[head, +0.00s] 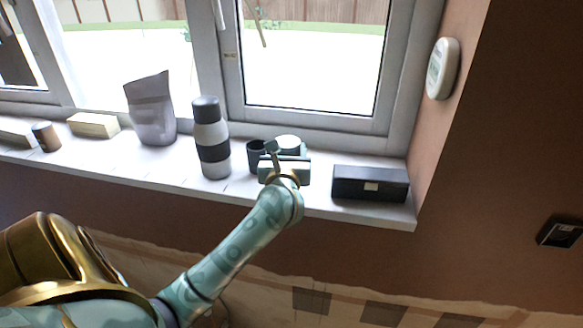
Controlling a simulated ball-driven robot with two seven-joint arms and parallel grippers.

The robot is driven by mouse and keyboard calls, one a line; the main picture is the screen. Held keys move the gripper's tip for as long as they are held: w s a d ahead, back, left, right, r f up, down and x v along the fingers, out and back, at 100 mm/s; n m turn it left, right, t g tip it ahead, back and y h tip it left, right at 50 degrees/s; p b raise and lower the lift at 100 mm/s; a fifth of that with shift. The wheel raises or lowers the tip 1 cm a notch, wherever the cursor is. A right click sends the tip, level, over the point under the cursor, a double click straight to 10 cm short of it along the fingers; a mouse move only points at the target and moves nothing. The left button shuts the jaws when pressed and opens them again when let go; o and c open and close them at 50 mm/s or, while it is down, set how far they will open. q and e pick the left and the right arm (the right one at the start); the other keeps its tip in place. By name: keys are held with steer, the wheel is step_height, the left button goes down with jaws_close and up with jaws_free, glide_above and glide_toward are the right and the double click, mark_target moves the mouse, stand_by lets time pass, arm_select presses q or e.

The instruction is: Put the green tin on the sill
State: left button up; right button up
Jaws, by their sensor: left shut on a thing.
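My left gripper (284,156) reaches up over the front of the window sill (320,206), between a grey and black bottle and a black box. It is shut on a round tin with a pale top (288,140), which I take to be the green tin. The gripper hides most of the tin's body and its base. I cannot tell whether the tin touches the sill or is held just above it. My right gripper is not in view.
Close left of the gripper stand a dark cup (256,157) and the bottle (211,140). The black box (370,184) is to the right. Farther left are a grey pouch (152,112), a pale block (94,125) and a brown jar (46,136). The window frame (310,122) rises behind.

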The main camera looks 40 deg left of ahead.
arm_select(q)
steer(key=shift+w+a+f, duration=0.1)
steer(key=shift+w+f, duration=0.6)
steer(key=shift+f, duration=0.15)
step_height(320, 180, down, 3)
steer(key=shift+w+f+b, duration=0.1)
steer(key=shift+b, duration=0.4)
steer(key=shift+f, duration=0.1)
steer(key=o, duration=1.1)
